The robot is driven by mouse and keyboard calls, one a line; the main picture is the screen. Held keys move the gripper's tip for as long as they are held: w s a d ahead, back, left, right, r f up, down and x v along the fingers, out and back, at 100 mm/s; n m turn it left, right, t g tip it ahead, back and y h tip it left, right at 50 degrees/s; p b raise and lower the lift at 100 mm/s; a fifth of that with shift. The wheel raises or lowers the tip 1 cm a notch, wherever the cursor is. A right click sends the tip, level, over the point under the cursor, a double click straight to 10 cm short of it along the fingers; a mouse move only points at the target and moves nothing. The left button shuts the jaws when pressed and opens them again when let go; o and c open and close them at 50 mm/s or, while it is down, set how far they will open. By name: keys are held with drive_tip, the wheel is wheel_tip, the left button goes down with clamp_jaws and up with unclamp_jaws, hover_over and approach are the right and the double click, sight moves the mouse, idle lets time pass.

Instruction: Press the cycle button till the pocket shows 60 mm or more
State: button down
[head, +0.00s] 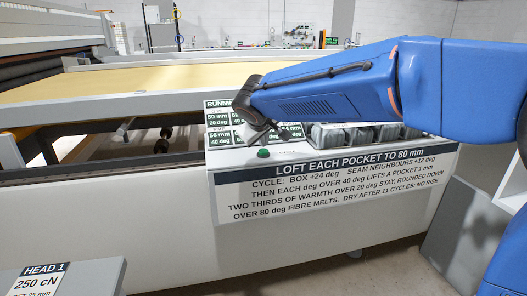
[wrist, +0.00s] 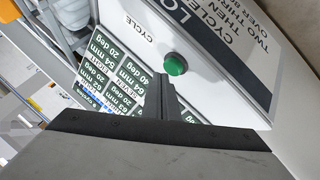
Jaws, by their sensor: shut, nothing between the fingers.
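The green cycle button (head: 263,153) sits on the pale top of the control box, above the printed sign (head: 335,178). My gripper (head: 268,132) is shut and empty, pointing down just behind the button. In the wrist view its fingertips (wrist: 166,78) end close to the button; I cannot tell whether they touch. The pocket display (wrist: 112,75) has dark green cells, some reading 54 mm 20 deg and 64 mm 40 deg. My gripper and arm hide part of it.
The sign asks for 80 mm lofting and says fibre melts over 80 deg. Grey box-shaped parts (head: 355,134) stand right of the display under my arm. A HEAD 1 box (head: 65,278) is at lower left. The yellow quilting bed (head: 150,82) lies behind.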

sight(263, 152)
drive_tip(key=shift+r, duration=0.2)
drive_tip(key=shift+r, duration=2.5)
drive_tip(key=s+d+f+m+g, duration=0.1)
drive_tip(key=s+d+f+m, duration=0.15)
drive_tip(key=s+d, duration=0.75)
drive_tip(key=s+d+f+m+g, duration=0.25)
drive_tip(key=s+d, duration=0.35)
drive_tip(key=d, duration=0.7)
drive_tip(key=s+d+f+m, duration=0.1)
drive_tip(key=s+d+f, duration=0.2)
drive_tip(key=s, duration=0.4)
drive_tip(key=s+d+f+m, duration=0.1)
drive_tip(key=s+d+f, duration=0.2)
drive_tip(key=s+f, duration=0.3)
drive_tip(key=s+d+f+m, duration=0.1)
drive_tip(key=s+d+f, duration=0.2)
drive_tip(key=s, duration=0.6)
wheel_tip(263, 152, down, 2)
drive_tip(key=shift+s+d+f+m+g, duration=0.2)
drive_tip(key=shift+s+d+m+g, duration=0.1)
drive_tip(key=shift+g, duration=0.15)
